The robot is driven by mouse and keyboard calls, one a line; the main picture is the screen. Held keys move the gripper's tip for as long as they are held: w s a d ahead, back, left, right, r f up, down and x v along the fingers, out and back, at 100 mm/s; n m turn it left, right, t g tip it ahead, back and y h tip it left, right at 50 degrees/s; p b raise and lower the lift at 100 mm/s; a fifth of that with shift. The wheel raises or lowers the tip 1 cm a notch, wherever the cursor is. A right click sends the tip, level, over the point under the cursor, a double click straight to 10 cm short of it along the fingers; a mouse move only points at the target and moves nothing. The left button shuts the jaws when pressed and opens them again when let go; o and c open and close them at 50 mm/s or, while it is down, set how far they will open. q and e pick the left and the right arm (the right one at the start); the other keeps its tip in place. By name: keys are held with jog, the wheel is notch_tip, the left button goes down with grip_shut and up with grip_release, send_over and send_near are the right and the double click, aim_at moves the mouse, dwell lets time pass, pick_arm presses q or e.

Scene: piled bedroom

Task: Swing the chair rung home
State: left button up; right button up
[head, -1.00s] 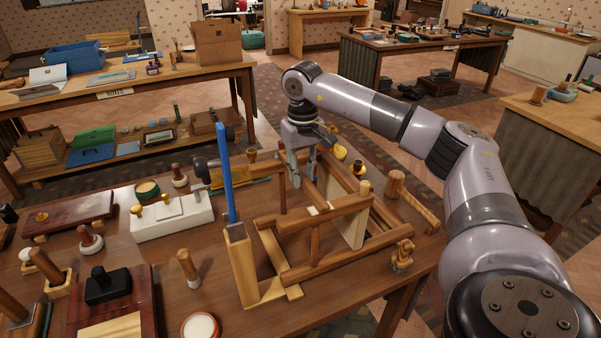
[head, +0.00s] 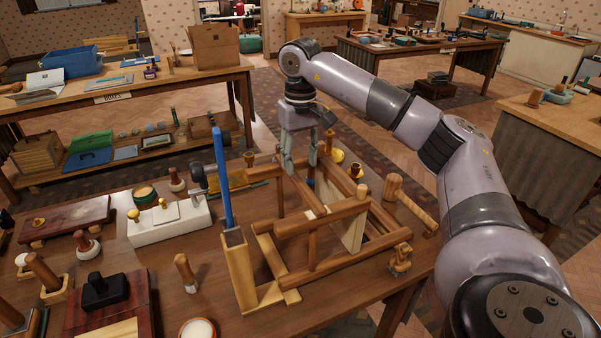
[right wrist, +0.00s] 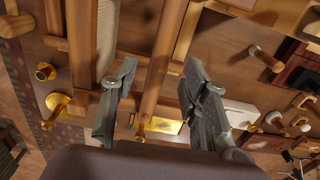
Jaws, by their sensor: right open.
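The wooden chair frame (head: 322,222) lies on the workbench, made of round rungs, rails and pale flat posts. A rung (head: 304,193) slopes from the far side toward the middle of the frame. My right gripper (head: 301,172) is above the frame's far end, pointing down. In the right wrist view my open right gripper (right wrist: 153,105) has its fingers apart, with a long brown rung (right wrist: 165,50) running through the gap between them. Whether either finger touches the rung cannot be told. My left gripper is out of view.
A blue upright bar (head: 222,180) stands at the frame's left post. A mallet (head: 410,204) lies right of the frame. A white block (head: 168,223), stamps and small jars crowd the bench to the left.

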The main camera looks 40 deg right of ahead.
aim_at(300, 181)
notch_tip(300, 181, up, 7)
dwell(0.3)
jog(key=shift+f, duration=0.15)
dwell(0.4)
